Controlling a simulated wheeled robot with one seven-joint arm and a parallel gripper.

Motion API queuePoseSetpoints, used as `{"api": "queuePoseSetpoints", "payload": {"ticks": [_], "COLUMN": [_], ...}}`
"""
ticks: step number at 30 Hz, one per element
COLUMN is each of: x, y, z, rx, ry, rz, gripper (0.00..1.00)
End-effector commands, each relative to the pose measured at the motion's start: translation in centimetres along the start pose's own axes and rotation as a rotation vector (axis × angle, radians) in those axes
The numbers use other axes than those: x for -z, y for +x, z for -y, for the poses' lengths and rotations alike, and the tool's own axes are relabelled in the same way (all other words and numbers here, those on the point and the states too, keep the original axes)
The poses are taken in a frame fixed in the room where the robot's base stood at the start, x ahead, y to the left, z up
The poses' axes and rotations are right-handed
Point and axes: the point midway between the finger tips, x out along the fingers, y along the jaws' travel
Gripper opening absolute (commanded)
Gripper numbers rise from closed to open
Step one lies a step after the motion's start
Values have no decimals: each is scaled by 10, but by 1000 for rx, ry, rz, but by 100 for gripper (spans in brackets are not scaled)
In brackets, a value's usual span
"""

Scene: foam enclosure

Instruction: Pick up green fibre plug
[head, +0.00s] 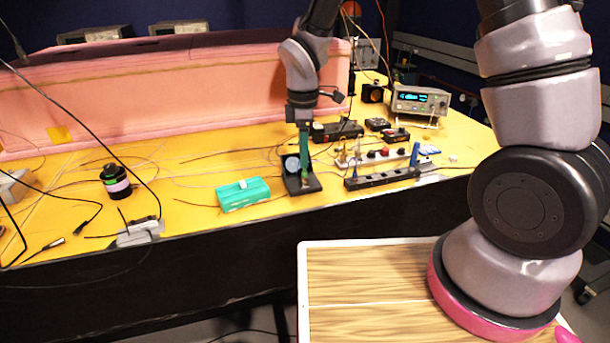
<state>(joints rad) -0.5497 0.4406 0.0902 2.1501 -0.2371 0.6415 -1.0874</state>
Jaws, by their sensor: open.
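A slim green upright piece (304,142), which looks like the green fibre plug, stands just below my gripper. Its lower end meets a small black stand (303,186) with a round white dial. My gripper (303,116) points straight down at the top of the green piece. The jaws are open, but the fingers are small and dark here. I cannot tell whether they are around the green piece or just above it.
A teal box (243,194) lies left of the stand. A black strip with small posts (382,178) is close on the right. Thin cables cross the yellow table (200,160). A pink foam wall (180,92) runs behind. A black and purple cylinder (116,182) stands at left.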

Motion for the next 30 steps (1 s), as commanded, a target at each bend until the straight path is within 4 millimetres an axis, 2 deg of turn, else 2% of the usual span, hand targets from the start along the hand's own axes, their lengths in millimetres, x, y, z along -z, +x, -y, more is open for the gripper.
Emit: {"api": "queuePoseSetpoints", "payload": {"ticks": [6,9,17,18,20,22,23,30], "x": [-3,-3,-3,-3,-3,-3,-3,-3], "y": [34,43,47,47,47,47,47,46], "z": [1,1,0,0,0,0,0,0], "rx": [3,1,0,0,0,0,0,0], "ry": [-1,0,2,2,2,2,2,2], "rz": [3,2,1,1,1,1,1,1], "gripper": [60,60,60,53,30,3,0,0]}}
